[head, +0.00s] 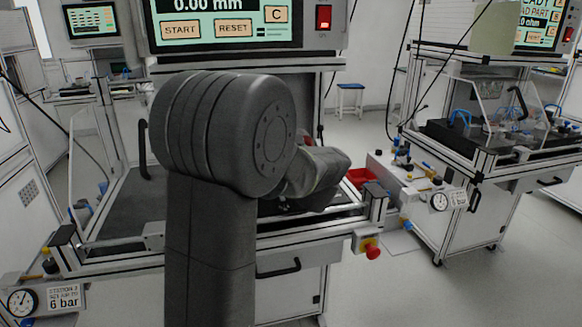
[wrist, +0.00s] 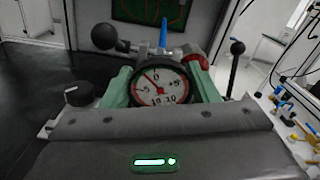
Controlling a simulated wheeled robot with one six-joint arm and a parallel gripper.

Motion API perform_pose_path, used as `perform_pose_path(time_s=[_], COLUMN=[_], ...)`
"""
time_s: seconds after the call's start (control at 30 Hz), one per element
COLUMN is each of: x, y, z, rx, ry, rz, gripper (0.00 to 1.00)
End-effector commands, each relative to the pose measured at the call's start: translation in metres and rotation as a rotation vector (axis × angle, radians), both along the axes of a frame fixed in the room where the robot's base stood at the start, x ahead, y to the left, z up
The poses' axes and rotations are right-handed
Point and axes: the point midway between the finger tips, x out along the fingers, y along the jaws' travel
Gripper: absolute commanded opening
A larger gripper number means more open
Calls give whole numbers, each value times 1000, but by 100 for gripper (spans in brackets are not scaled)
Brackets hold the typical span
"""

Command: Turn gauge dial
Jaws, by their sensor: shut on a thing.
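The gauge dial (wrist: 160,86) is in the middle of the wrist view, a round white face with dark numbers, a black and red rim and a red needle pointing to the upper left. My gripper (wrist: 163,80) is shut on the gauge dial, with one green finger at its left side and one at its right. In the head view my own arm hides the dial and the fingers.
A black ball-ended lever (wrist: 104,37) stands behind and left of the dial, another black-knobbed lever (wrist: 236,50) to the right. A blue upright part (wrist: 163,33) is just behind. The station's dark worktop (head: 125,205) is clear at left. A red emergency button (head: 373,251) is at its front right.

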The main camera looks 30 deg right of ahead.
Motion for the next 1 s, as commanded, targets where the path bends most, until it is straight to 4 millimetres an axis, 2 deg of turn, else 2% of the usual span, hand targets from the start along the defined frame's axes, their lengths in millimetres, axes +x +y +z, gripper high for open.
perform_pose_path(time_s=[0.03,0.5,1.0], x=[0,0,0], y=[1,1,1], z=[-7,-4,-2], rx=[-42,-326,-384], ry=[11,104,124], rz=[1,0,0], gripper=[32,32,32])
